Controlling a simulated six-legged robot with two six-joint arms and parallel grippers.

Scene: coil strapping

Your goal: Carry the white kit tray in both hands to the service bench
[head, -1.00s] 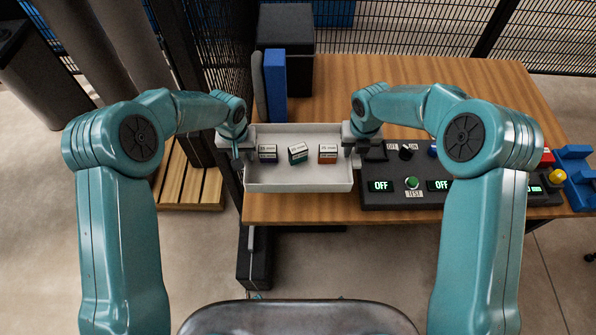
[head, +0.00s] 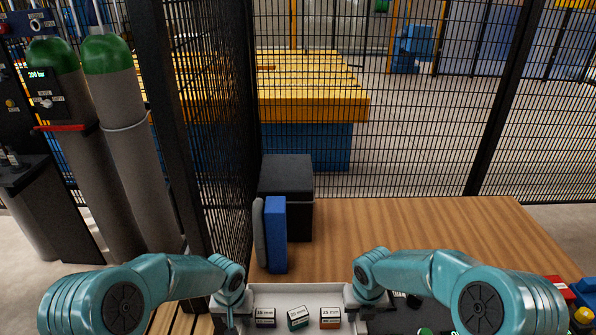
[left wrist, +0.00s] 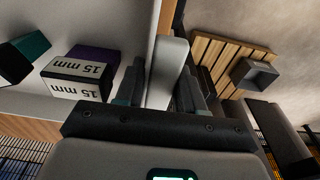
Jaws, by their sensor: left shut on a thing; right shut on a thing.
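The white kit tray (head: 281,290) is at the bottom of the head view, over the near left part of the wooden bench (head: 430,225). Its near side is cut off. It holds a purple 15 mm box (head: 265,318), a teal box (head: 298,318) and an orange 25 mm box (head: 330,318) in a row. My left gripper (head: 232,304) is shut on the tray's left end; the left wrist view shows its fingers on both sides of the white wall (left wrist: 167,70). My right gripper (head: 358,300) is shut on the right end. I cannot tell whether the tray touches the bench top.
Mesh fencing (head: 400,120) runs behind and left. The bench's middle and back right are clear.

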